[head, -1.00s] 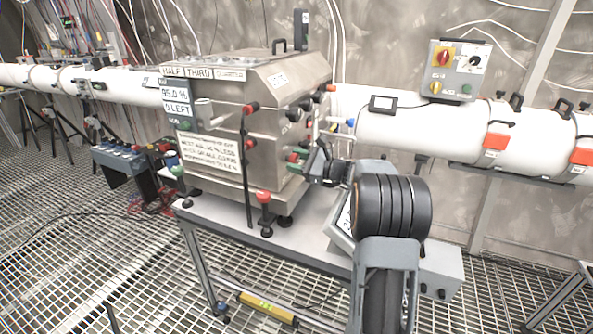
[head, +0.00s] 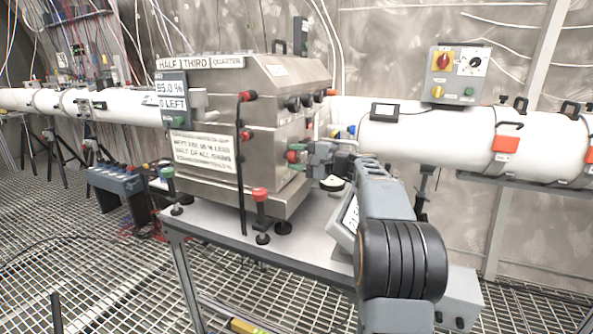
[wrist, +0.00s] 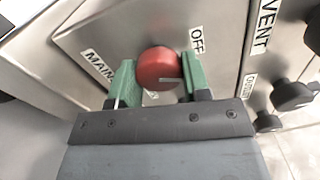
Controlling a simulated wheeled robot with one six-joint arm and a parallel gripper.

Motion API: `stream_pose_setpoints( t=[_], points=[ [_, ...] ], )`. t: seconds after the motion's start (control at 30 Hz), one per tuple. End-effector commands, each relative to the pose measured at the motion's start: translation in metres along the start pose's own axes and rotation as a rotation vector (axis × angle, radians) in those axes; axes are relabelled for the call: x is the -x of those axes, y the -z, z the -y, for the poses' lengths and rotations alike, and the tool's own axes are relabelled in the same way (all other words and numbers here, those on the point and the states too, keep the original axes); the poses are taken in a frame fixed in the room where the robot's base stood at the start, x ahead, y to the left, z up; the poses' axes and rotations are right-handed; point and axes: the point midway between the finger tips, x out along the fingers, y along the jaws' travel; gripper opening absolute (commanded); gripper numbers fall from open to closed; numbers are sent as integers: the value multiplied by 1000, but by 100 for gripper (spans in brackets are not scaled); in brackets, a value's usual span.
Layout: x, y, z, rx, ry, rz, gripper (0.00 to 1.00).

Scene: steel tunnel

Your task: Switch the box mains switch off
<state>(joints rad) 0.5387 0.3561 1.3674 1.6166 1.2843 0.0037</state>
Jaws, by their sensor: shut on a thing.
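The box (head: 255,130) is a brushed-steel cabinet on a table in the head view. Its mains switch (wrist: 158,69) is a round red knob with a white mark, seen in the wrist view between a label reading "MAIN", partly covered, and a label reading "OFF". The white mark points right, toward the right finger and below the OFF label. My gripper (wrist: 158,82) has green fingers, one on each side of the knob, and is shut on it. In the head view my gripper (head: 300,158) is at the box's right face; the knob there is mostly hidden.
A "VENT" label and black knobs (wrist: 292,96) are to the right in the wrist view. A tilted display (head: 345,228) stands on the table (head: 215,229) near my arm. A red-topped post (head: 260,200) stands at the box's front corner. A white pipe (head: 440,135) runs behind.

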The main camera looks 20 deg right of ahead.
Motion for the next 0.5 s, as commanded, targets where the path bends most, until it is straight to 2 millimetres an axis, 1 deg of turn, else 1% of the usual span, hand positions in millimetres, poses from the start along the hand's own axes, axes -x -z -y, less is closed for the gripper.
stream_pose_setpoints(
  t=[0.03,0.3,0.5],
  points=[
    [0,1,-6,42,0,0,20],
    [0,1,-3,228,-1,0,20],
    [0,0,-2,315,-1,0,20]
  ],
)
